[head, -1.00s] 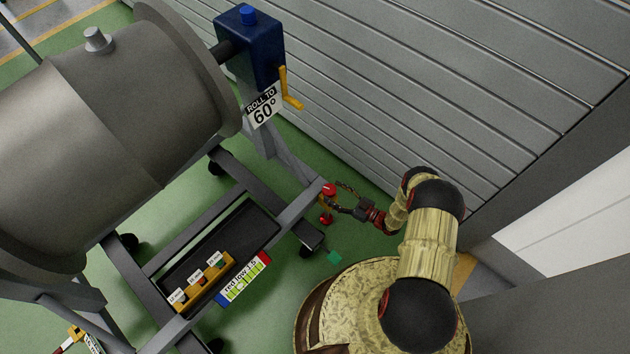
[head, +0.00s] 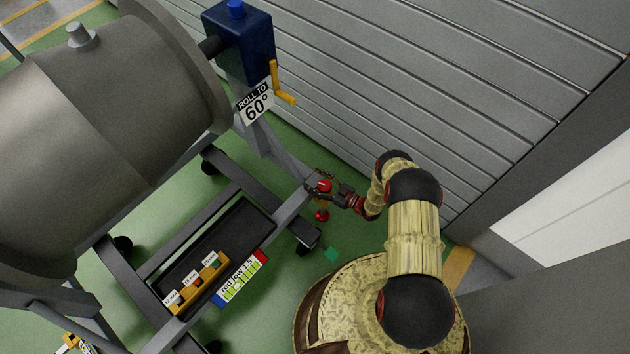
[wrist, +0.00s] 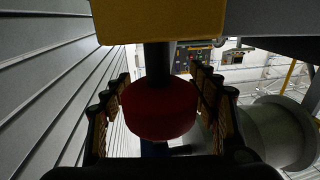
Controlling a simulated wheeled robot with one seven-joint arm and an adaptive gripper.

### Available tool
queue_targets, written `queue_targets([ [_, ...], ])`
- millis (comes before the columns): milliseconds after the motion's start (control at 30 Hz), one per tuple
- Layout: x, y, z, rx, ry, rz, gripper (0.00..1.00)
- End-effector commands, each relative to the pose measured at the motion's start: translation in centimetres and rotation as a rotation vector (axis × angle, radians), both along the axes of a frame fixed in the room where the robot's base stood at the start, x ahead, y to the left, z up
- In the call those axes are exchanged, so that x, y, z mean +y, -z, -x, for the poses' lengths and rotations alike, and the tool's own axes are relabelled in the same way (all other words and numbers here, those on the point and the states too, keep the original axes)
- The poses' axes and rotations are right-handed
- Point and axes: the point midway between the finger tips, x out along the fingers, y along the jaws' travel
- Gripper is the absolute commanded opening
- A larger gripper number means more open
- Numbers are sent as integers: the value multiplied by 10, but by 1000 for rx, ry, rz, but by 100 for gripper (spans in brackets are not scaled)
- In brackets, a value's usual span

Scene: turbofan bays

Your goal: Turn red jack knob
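The red jack knob (head: 325,186) is at the near right corner of the grey engine stand, and in the wrist view it is a dark red round knob (wrist: 159,108) on a dark stem under a yellow block (wrist: 158,20). My gripper (head: 323,187) has its fingers spread on either side of the knob. In the wrist view my gripper (wrist: 160,100) shows one finger left and one right of the knob, apart, with no clear grip on it. A second red part (head: 322,215) shows just below in the head view.
The stand's grey beam (head: 288,208) is close to the gripper. A dark tray (head: 240,230) with a yellow block (head: 200,285) and a label sits on the stand. A grey slatted wall (head: 400,90) rises behind. Green floor lies between stand and base.

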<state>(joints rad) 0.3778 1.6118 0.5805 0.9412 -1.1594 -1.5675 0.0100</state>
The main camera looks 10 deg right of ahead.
Motion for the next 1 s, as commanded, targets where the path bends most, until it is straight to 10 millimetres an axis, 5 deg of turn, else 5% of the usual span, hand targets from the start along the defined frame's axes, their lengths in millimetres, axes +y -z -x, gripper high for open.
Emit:
queue_targets([
  [700,0,0,0,0,1,0,17],
  [1000,-1,0,0,0,2,0,13],
])
